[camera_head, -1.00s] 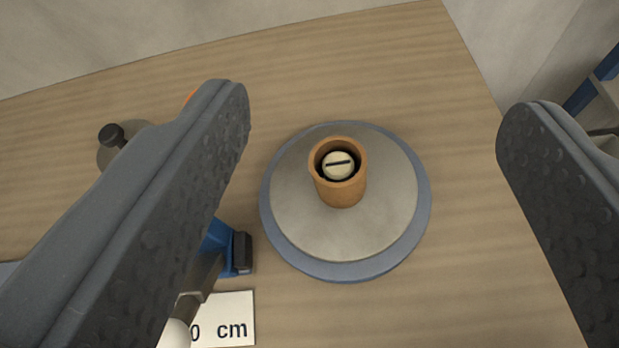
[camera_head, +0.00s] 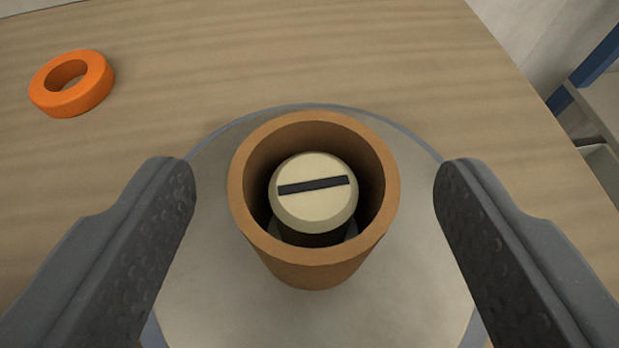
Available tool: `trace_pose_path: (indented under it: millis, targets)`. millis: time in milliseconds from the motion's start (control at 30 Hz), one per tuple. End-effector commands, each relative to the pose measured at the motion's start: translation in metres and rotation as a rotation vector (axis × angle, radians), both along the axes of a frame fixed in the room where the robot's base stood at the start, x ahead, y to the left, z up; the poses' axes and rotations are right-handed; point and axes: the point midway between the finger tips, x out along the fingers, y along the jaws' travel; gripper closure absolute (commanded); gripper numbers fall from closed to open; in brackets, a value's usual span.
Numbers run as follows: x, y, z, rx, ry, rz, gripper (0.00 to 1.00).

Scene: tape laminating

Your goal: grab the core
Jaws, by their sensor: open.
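The core (camera_head: 312,262) is a brown, open-topped tube standing upright on a round grey disc with a blue-grey rim (camera_head: 205,290). Inside it stands a cream peg (camera_head: 313,210) with a dark bar across its top; a gap shows between peg and tube wall. My gripper (camera_head: 315,185) is open, with one dark, dimpled finger on each side of the core. Clear space shows between each finger and the tube, and neither touches it. The lower part of the core's far side is hidden.
An orange ring (camera_head: 72,83) lies on the wooden table (camera_head: 300,50) at the upper left. The table's right edge runs down at the right, with a blue and grey frame (camera_head: 590,75) beyond it. The table behind the disc is clear.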

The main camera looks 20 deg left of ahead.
Motion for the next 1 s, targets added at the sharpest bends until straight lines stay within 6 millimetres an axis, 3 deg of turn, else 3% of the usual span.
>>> trace_pose_path:
  millis: [333, 633, 667, 800, 1000]
  targets:
    - [0.03, 0.011, -0.022, -0.001, 0.0, -0.002, 0.33]
    - [0.034, 0.012, -0.024, 0.001, -0.001, -0.001, 0.33]
    - [0.034, 0.012, -0.024, 0.001, -0.001, -0.001, 0.39]
    - [0.034, 0.012, -0.024, 0.0, 0.0, -0.001, 0.78]
    - [0.034, 0.012, -0.024, 0.0, 0.0, -0.001, 0.81]
